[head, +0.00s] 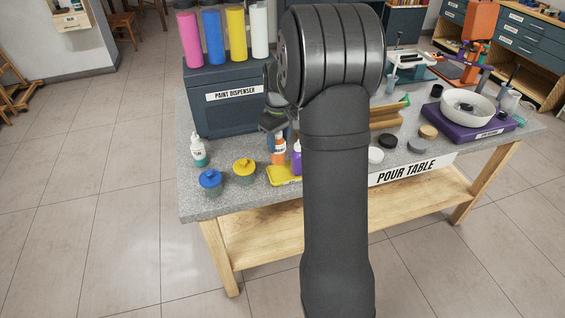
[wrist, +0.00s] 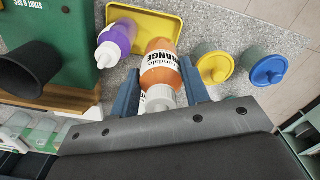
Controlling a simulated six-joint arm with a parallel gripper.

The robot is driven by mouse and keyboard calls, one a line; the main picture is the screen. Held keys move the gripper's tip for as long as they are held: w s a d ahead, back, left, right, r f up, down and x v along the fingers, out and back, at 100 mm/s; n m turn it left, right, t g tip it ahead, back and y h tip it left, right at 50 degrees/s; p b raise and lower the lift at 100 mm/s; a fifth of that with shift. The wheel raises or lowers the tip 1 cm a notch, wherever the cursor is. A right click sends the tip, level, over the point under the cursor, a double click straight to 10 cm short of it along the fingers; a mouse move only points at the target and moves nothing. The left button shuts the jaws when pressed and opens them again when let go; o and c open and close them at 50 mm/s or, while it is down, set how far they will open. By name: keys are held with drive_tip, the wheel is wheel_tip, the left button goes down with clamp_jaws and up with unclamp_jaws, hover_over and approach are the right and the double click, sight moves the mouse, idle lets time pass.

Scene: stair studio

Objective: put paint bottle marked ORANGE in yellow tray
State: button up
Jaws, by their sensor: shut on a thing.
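The paint bottle marked ORANGE (wrist: 160,68) has an orange body, a white label and a white cap. My gripper (wrist: 160,90) is shut on it, with a blue finger on each side in the wrist view. In the head view the orange bottle (head: 279,155) shows just left of my arm, and my gripper (head: 272,122) is partly hidden behind the arm. The yellow tray (wrist: 172,24) lies beside the bottle in the wrist view, and its edge shows in the head view (head: 281,178). I cannot tell whether the bottle touches the table or the tray.
A purple bottle (wrist: 121,33) stands close to the orange one, at the yellow tray. Yellow-lidded (head: 243,171) and blue-lidded (head: 210,180) pots and a teal bottle (head: 198,151) are to the left. The paint dispenser (head: 228,110) stands behind. My arm hides the table's middle.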

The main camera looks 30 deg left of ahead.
sight(279, 148)
drive_tip(key=shift+f, duration=3.2)
drive_tip(key=shift+f, duration=0.1)
drive_tip(key=o, duration=0.8)
drive_tip(key=shift+c, duration=0.2)
wheel_tip(279, 148, up, 12)
drive_tip(key=shift+r, duration=0.1)
drive_tip(key=shift+f, duration=4.35)
